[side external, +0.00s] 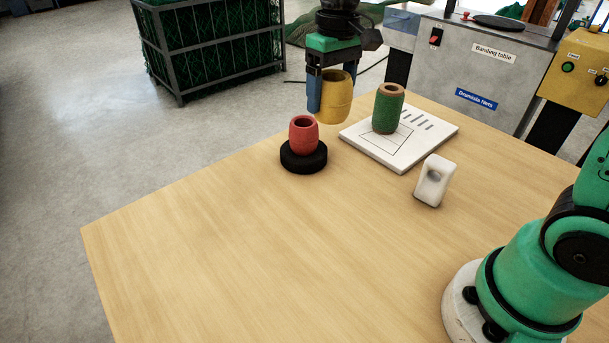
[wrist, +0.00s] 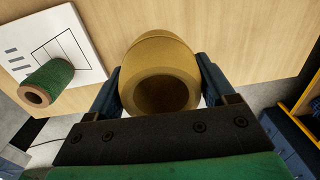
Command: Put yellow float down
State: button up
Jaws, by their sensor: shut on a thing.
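The yellow float (side external: 336,97) is a hollow barrel shape, held upright above the far edge of the table. My gripper (side external: 325,95) is shut on it. In the wrist view the float (wrist: 160,70) sits between the two blue fingers of my gripper (wrist: 160,88), its open end facing the camera. In the side view a finger hides part of its left side. It appears apart from the red float and the white board.
A red float (side external: 303,137) stands on a black ring (side external: 304,163) on the table. A white block (side external: 433,181) is nearer. The table's front left (side external: 200,250) is clear.

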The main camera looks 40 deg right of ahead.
jog(key=s+a+r+m, duration=0.1)
jog(key=s+a, duration=0.8)
jog(key=s, duration=0.1)
jog(key=s+a+r+m, duration=0.1)
jog(key=s+a+r, duration=0.1)
jog(key=s+a, duration=0.8)
jog(key=shift+r+m, duration=0.3)
jog(key=shift+m, duration=0.1)
notch_tip(320, 180, down, 20)
jog(key=shift+r, duration=0.2)
jog(key=shift+f, duration=0.1)
jog(key=o, duration=1.1)
jog(key=shift+o, duration=0.2)
